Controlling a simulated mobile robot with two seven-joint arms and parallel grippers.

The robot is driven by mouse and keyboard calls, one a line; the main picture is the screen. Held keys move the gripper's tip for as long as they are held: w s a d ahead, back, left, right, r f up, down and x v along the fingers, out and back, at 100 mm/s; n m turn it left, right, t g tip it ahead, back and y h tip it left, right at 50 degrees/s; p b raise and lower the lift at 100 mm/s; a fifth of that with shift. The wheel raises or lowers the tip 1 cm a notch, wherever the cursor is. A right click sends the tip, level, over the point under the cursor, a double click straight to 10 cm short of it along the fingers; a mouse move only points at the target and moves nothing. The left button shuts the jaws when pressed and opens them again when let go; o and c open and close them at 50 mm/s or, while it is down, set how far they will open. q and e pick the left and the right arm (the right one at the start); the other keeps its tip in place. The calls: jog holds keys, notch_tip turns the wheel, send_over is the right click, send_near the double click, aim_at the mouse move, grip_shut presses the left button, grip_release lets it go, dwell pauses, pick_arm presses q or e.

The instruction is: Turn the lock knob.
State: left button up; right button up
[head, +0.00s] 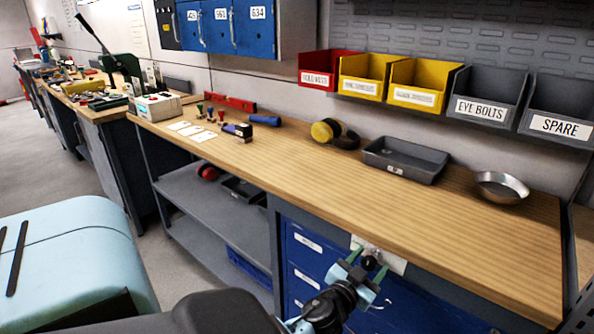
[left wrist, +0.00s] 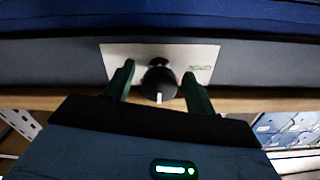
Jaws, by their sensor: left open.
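The lock knob is black and round, with a white mark on its face. In the left wrist view the knob (left wrist: 159,86) stands out from a pale metal plate (left wrist: 205,58), its white mark pointing down in the picture. In the head view the knob (head: 370,261) and plate (head: 397,264) sit at the bench's front edge, above the blue drawers. My left gripper (head: 368,264) is at the knob. Its green fingers stand on either side of it, open, with a gap visible at each side in the left wrist view (left wrist: 158,80). My right gripper is not in view.
The wooden bench top (head: 330,180) runs above the knob, its front edge close to the left gripper. Blue drawers (head: 310,262) lie below. A grey tray (head: 405,160) and a metal bowl (head: 500,187) stand at the back. The bench's front middle is clear.

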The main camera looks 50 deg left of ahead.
pick_arm(q)
jog(key=shift+n, duration=1.2)
jog(key=s+d+f+m+g+h+p, duration=0.1)
jog(key=s+d+f+g, duration=0.1)
jog(key=s, duration=0.8)
jog(key=s+d+f+m+g+h+p, duration=0.1)
jog(key=s+d+f+g+h+p, duration=0.1)
jog(key=s+d+f, duration=0.3)
jog(key=s+d+f+m+g+h+p, duration=0.1)
jog(key=s+d+f, duration=0.3)
jog(key=s, duration=1)
jog(key=shift+s+d+f+m+g+h+p, duration=0.15)
jog(key=shift+s+f+m+g+h+p, duration=0.3)
jog(key=shift+f+g, duration=0.45)
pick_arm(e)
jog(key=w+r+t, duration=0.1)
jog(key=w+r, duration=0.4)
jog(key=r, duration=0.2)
pick_arm(q)
jog(key=shift+w+f, duration=0.1)
jog(key=s+d+g+h+p, duration=0.1)
jog(key=s+d+p, duration=0.1)
jog(key=s, duration=0.7)
jog(key=shift+d+f+m+g, duration=0.35)
jog(key=shift+d+f+g, duration=0.1)
jog(key=shift+d, duration=0.35)
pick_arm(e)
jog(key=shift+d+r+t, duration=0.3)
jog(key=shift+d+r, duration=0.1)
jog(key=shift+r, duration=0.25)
